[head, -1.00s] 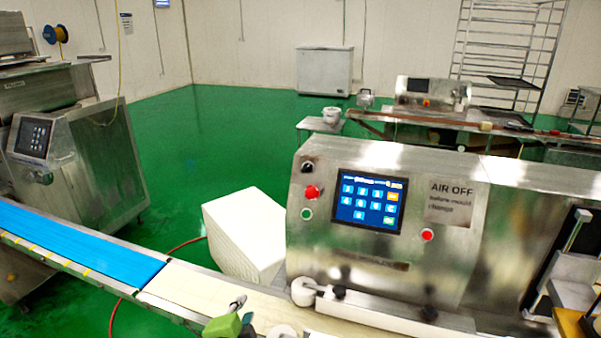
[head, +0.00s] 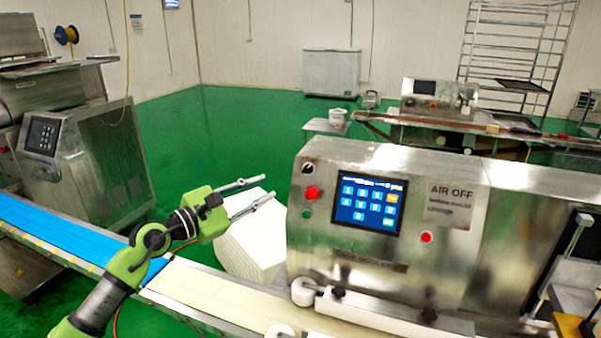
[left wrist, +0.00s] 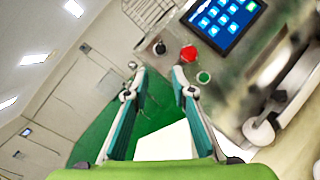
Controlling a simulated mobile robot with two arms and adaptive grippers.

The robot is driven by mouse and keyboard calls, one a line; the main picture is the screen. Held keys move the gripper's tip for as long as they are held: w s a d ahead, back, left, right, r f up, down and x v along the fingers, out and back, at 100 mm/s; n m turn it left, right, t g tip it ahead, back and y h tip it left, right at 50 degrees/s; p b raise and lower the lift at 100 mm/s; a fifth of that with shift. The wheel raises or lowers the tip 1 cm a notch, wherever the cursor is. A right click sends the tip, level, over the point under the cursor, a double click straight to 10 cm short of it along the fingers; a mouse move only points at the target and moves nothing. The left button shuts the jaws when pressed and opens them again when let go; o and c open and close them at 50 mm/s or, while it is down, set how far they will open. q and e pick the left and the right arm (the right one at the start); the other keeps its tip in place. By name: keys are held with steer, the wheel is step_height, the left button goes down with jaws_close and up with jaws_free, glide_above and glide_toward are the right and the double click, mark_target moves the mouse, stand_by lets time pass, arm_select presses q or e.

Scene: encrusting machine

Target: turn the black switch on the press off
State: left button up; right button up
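The press (head: 330,255) is a steel machine with a lit touchscreen on its front panel. The black switch (head: 308,168) is a small round knob at the panel's upper left, above a red button. It also shows in the left wrist view as a dark knob (left wrist: 160,47), just beyond the fingertips and left of the red button. My left gripper (head: 268,189) is open and empty, left of the panel and apart from the switch. Its two fingers (left wrist: 160,70) point toward the switch. My right gripper is not in view.
A red button (head: 312,192) and a green button (head: 307,214) sit below the switch. The touchscreen (head: 368,203) is to their right. A conveyor (head: 205,295) runs in front of the press. A white block (head: 255,245) stands behind the conveyor.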

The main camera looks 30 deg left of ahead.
mark_target(305, 170)
arm_select(q)
steer(key=w+p, duration=0.1)
steer(key=w, duration=0.3)
steer(key=w+d+p, duration=0.1)
steer(key=w+p, duration=0.1)
steer(key=w, duration=0.2)
steer(key=w+d+p, duration=0.1)
steer(key=w, duration=0.3)
steer(key=shift+d, duration=0.15)
steer(key=shift+w+d+p, duration=0.1)
steer(key=shift+w+p, duration=0.2)
steer(key=shift+w, duration=0.2)
steer(key=shift+c, duration=0.5)
jaws_close()
